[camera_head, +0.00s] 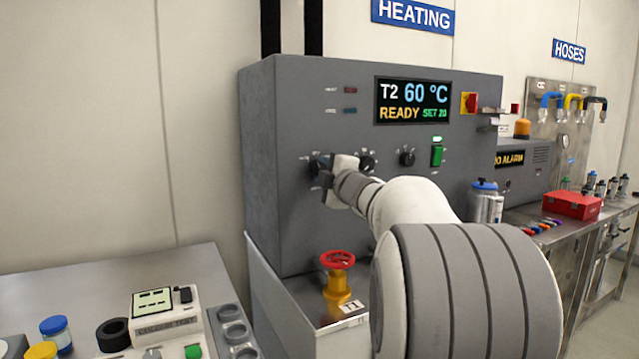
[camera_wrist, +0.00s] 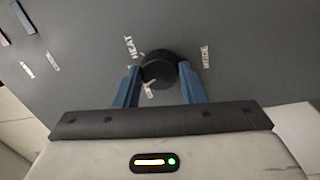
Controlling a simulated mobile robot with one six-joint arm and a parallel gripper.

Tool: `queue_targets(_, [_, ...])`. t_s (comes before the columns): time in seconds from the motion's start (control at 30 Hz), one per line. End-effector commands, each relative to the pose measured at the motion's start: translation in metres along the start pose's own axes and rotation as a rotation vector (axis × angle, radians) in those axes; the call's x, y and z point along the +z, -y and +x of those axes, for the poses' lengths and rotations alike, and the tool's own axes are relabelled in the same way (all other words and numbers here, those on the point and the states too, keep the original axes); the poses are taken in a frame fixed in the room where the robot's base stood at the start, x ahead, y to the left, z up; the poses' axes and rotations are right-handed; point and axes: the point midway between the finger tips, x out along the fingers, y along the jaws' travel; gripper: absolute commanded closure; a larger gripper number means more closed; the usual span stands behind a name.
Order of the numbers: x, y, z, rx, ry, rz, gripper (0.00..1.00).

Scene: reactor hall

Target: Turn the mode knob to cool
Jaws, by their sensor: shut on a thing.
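The mode knob (camera_wrist: 160,62) is a black round knob on the grey front panel of the heating unit (camera_head: 275,120). The labels HEAT and MODE show beside it in the wrist view, with another small label partly hidden near the left finger. My gripper (camera_wrist: 159,72) has its two blue fingers on either side of the knob and is shut on it. In the head view my gripper (camera_head: 327,166) is at the left knob of the row and covers most of it. Where the knob's pointer stands is hard to tell. The display (camera_head: 413,102) reads T2 60 °C, READY, SET 20.
Two more black knobs, one at the middle (camera_head: 367,162) and one further right (camera_head: 407,156), and a green switch (camera_head: 437,155) line the panel. A red-wheeled yellow valve (camera_head: 338,270) stands below. A bench with a tester (camera_head: 165,318) is at lower left.

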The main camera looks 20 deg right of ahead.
Motion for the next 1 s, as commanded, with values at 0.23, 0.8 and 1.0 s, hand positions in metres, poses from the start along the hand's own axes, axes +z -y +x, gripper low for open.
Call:
queue_targets(0.23, [0.001, 0.0031, 0.0, 0.002, -0.015, -0.213, 0.86])
queue_targets(0.8, [0.0006, 0.0008, 0.0005, 0.003, -0.034, -0.459, 0.86])
queue_targets(1.0, [0.0004, 0.0005, 0.0006, 0.002, -0.036, -0.471, 0.86])
